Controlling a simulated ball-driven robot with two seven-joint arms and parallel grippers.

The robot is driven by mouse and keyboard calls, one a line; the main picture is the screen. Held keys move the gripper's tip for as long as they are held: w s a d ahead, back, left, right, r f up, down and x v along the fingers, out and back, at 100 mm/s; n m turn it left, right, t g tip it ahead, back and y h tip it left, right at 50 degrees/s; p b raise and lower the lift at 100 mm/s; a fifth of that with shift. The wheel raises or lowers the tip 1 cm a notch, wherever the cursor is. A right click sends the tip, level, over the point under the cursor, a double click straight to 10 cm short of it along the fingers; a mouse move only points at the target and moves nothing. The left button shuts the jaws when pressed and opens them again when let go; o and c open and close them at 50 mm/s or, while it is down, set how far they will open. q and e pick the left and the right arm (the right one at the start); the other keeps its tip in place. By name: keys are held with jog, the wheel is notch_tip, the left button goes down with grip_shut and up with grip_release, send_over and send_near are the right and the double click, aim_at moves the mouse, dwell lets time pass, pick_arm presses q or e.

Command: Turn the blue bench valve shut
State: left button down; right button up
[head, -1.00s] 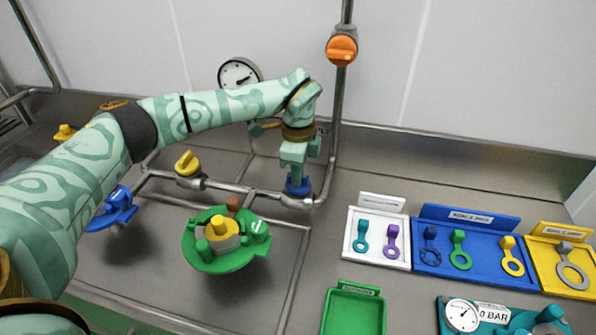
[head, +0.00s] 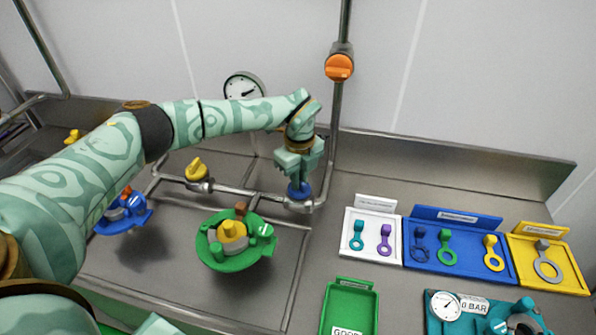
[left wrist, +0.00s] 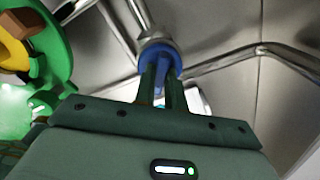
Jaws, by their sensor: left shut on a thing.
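The blue bench valve (head: 299,192) sits on the steel pipe run at the back of the bench, at the foot of the upright pipe. My left gripper (head: 297,182) reaches down on it from above and is shut on its blue handle. In the left wrist view the two dark fingers (left wrist: 161,88) close on the blue valve (left wrist: 157,60), and they hide part of the handle. The handle's exact angle is hard to tell. My right gripper does not show.
A yellow valve (head: 197,170) is on the pipe to the left, and an orange valve (head: 339,67) is on the upright pipe. A green round fixture (head: 225,262) stands in front. A white tray (head: 350,248), a blue tray (head: 462,270) and a green tray (head: 349,308) lie to the right.

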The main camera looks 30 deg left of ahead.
pick_arm(q)
jog(key=m+p, duration=0.1)
jog(key=m, duration=0.1)
jog(key=m+p, duration=0.2)
jog(key=m, duration=0.1)
jog(key=shift+r+m, duration=0.2)
jog(key=shift+m, duration=0.1)
jog(key=m+p, duration=0.1)
jog(key=m, duration=0.3)
jog(key=shift+f+m+p, duration=0.1)
jog(key=shift+m+p, duration=0.2)
jog(key=shift+m, duration=0.1)
jog(key=shift+w, duration=0.1)
jog(key=c, duration=1.5)
grip_release()
jog(key=shift+o, duration=0.2)
notch_tip(320, 180, up, 16)
jog(key=p, duration=0.1)
jog(key=shift+p, duration=0.3)
